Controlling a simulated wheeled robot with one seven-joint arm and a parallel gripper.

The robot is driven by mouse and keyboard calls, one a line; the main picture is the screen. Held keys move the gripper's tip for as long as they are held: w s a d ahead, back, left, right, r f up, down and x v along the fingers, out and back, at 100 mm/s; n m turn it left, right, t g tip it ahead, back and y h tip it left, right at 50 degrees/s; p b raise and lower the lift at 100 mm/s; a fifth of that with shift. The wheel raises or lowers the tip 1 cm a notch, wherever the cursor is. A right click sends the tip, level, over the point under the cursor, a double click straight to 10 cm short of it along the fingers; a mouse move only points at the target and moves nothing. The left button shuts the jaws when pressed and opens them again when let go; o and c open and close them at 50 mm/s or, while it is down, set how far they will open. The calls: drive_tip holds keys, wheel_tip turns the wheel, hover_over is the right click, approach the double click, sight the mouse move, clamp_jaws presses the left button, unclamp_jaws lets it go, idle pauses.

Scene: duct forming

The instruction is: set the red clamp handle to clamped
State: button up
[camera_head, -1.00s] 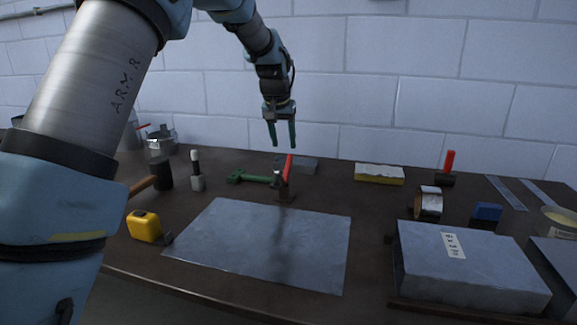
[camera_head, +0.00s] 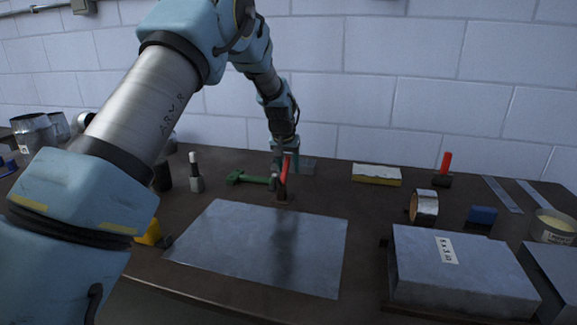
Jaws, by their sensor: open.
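The red clamp handle (camera_head: 285,172) stands nearly upright on a small dark clamp base (camera_head: 284,194) at the back edge of the flat metal sheet (camera_head: 262,246). My gripper (camera_head: 284,168) points down right at the handle, its green fingers behind or around the handle's upper part. The fingers are partly hidden, and I cannot tell whether they touch the handle. The jaws are open.
A green tool (camera_head: 247,179) lies just left of the clamp. A yellow sponge-like block (camera_head: 376,175), tape roll (camera_head: 423,207) and large grey box (camera_head: 455,268) are to the right. The sheet's top is clear.

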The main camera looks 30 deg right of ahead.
clamp_jaws()
idle(0.3)
idle(1.1)
